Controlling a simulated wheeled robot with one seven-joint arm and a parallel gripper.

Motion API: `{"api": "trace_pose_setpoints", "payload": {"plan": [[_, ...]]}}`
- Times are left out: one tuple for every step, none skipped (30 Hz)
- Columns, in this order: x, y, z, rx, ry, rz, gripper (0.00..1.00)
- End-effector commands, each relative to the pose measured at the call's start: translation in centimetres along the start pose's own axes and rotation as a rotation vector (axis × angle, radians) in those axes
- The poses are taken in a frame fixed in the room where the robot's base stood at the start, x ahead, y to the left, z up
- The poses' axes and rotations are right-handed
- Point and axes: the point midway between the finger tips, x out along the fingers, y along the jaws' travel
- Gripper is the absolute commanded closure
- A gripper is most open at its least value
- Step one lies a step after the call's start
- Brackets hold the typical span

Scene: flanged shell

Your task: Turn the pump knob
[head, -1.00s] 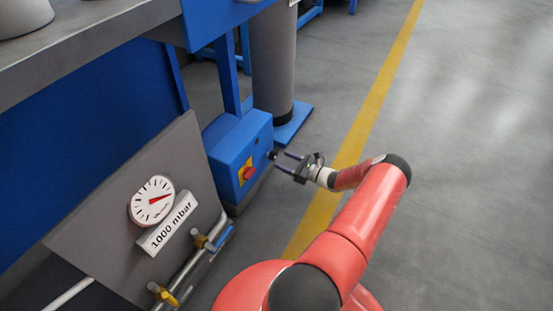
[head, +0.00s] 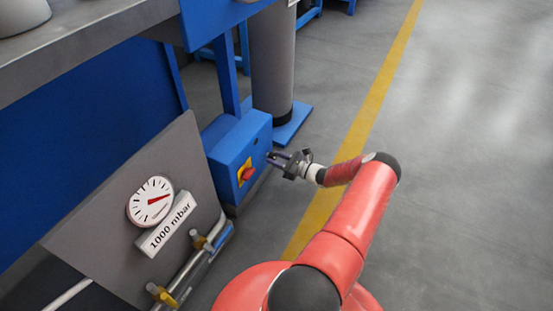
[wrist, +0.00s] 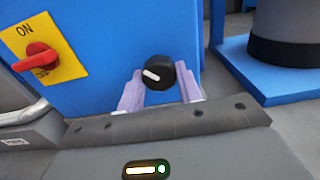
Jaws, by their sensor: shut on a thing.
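The pump knob (wrist: 158,73) is a round black knob with a white pointer mark, on the side face of the blue pump box (head: 236,141). In the head view, my gripper (head: 277,160) reaches the right face of the box from the right, and the knob is hidden or too small to make out there.
A red switch (wrist: 36,57) on a yellow plate marked ON sits left of the knob. A gauge (head: 151,202) above a 1000 mbar label and pipes with valves (head: 197,241) stand at front left. A grey column (head: 273,66) stands behind the box. Floor on the right is clear.

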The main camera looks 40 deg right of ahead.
Motion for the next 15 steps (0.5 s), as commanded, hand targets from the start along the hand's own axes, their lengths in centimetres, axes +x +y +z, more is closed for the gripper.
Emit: {"api": "trace_pose_setpoints", "payload": {"plan": [[-0.02, 0.03, -0.01, -0.001, 0.000, 0.001, 0.88], [-0.02, 0.04, -0.02, -0.002, 0.000, 0.001, 0.88], [-0.02, 0.03, -0.02, -0.005, 0.000, 0.001, 0.88], [-0.02, 0.03, -0.02, -0.009, 0.000, 0.001, 0.88], [-0.02, 0.03, -0.03, -0.014, 0.000, 0.001, 0.88], [-0.02, 0.03, -0.04, -0.022, 0.000, 0.001, 0.88], [-0.02, 0.03, -0.04, -0.031, 0.000, 0.001, 0.88], [-0.02, 0.03, -0.05, -0.042, 0.000, 0.001, 0.88], [-0.02, 0.02, -0.06, -0.057, 0.000, 0.001, 0.88], [-0.02, 0.02, -0.06, -0.072, 0.000, 0.001, 0.88], [-0.02, 0.01, -0.06, -0.088, -0.001, 0.001, 0.88], [-0.02, 0.00, -0.07, -0.112, -0.001, 0.001, 0.88], [-0.03, -0.01, -0.07, -0.131, -0.001, 0.002, 0.88], [-0.03, -0.02, -0.07, -0.153, -0.001, 0.001, 0.88], [-0.03, -0.04, -0.08, -0.184, -0.001, 0.001, 0.88]]}}
